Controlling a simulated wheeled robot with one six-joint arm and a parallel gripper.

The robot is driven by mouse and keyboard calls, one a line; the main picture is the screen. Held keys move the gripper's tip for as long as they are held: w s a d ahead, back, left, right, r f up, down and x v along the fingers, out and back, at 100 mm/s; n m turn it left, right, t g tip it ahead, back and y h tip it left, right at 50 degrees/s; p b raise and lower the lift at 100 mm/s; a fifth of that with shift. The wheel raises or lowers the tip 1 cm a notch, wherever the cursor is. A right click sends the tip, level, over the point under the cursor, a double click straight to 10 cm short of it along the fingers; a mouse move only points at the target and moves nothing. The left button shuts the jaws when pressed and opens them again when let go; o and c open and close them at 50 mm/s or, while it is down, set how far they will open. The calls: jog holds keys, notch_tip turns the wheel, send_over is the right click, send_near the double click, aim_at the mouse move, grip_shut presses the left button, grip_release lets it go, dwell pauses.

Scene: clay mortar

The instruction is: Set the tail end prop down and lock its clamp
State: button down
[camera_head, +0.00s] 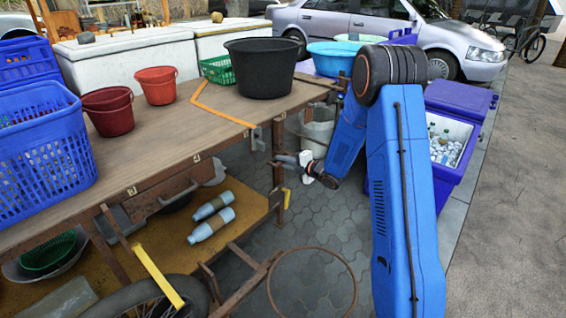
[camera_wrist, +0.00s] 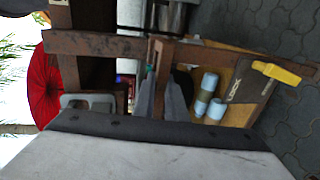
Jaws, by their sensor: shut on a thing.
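The tail end prop, as far as I can tell, is the rusty upright post (camera_head: 277,178) under the table's near right corner. It also shows as a brown bar (camera_wrist: 215,54) lying sideways in the wrist view. My gripper (camera_head: 276,159) is at the upper part of this post. Its two grey fingers (camera_wrist: 163,82) are close together on it; the exact contact is hidden. A yellow clamp handle (camera_head: 286,198) sits low on the post, and shows in the wrist view (camera_wrist: 277,72) beside a dark plate marked LOCK (camera_wrist: 238,87). Whether the clamp is locked cannot be told.
The wooden table (camera_head: 165,140) carries a black tub (camera_head: 260,68), red buckets (camera_head: 108,110) and blue crates (camera_head: 40,150). Two pale bottles (camera_head: 211,224) lie on the lower shelf.

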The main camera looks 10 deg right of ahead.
notch_tip(320, 180, down, 11)
jog(key=shift+r, duration=0.2)
dwell(0.4)
jog(key=c, duration=1.9)
grip_release()
jog(key=shift+o, duration=0.5)
jog(key=shift+d, duration=0.1)
jog(key=v, duration=1.7)
jog(key=shift+s, duration=0.2)
jog(key=shift+r, duration=0.1)
